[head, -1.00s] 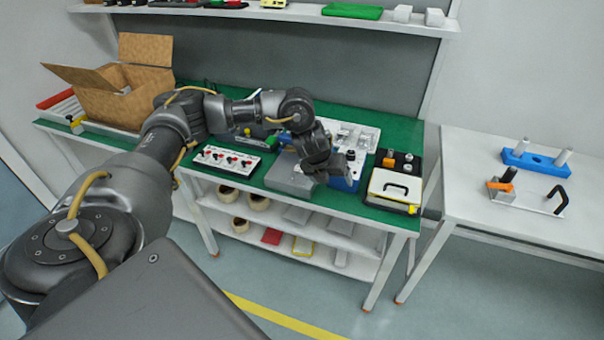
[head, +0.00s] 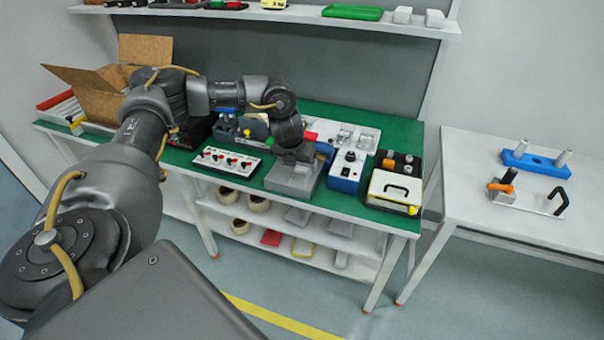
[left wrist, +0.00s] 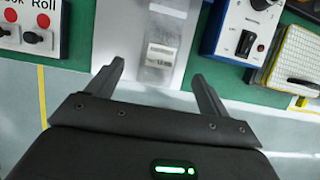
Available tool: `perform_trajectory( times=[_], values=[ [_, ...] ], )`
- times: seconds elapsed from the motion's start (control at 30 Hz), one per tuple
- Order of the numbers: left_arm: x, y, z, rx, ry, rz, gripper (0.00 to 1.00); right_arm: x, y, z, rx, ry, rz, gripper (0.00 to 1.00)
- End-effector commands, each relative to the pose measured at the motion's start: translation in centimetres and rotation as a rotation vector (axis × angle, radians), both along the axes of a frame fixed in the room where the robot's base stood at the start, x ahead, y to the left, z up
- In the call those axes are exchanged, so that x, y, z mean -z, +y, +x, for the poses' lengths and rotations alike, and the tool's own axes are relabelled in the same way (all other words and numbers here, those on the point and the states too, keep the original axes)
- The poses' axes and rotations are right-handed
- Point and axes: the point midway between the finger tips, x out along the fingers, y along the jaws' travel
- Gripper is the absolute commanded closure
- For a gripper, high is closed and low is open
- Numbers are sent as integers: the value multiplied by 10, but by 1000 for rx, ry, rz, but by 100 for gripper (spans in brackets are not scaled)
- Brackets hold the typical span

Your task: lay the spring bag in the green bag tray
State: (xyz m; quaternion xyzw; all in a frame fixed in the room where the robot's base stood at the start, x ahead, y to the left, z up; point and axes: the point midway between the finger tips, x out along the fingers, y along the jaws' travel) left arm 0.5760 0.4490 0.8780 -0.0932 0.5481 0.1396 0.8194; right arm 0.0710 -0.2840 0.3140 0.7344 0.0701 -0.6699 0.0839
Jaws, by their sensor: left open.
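A clear bag with a pale label, which looks like the spring bag (left wrist: 163,45), lies on a flat grey surface (left wrist: 187,12) in the left wrist view. In the head view that grey block (head: 289,182) stands at the bench's front edge, and the bag is not made out there. My left gripper (head: 297,160) is above the block, open and empty. In the left wrist view its fingertips (left wrist: 158,74) are either side of the bag's near end, apart from it. A green tray (head: 352,12), apparently the bag tray, is on the upper shelf. My right gripper is out of view.
A blue box with a dial (head: 347,171) stands close right of the block, a panel of red buttons (head: 227,161) left. Behind is a white tray (head: 367,136) with clear packs. A yellow-and-white case (head: 394,188) is further right. White blocks (head: 403,14) sit right of the green tray.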

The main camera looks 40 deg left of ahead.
Motion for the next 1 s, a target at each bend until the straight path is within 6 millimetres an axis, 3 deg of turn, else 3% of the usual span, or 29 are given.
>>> perform_trajectory(
  times=[0.17, 0.47, 0.77, 1.0],
  values=[
    [6, 1, 1, -1, 2, 1, 20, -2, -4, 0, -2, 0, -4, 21],
    [45, 6, 13, -3, 2, 0, 20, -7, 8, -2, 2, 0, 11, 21],
    [50, 6, 15, -1, 0, 0, 20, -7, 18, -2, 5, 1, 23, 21],
    [49, 6, 16, -1, 0, 0, 50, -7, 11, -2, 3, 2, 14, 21]
  ],
)
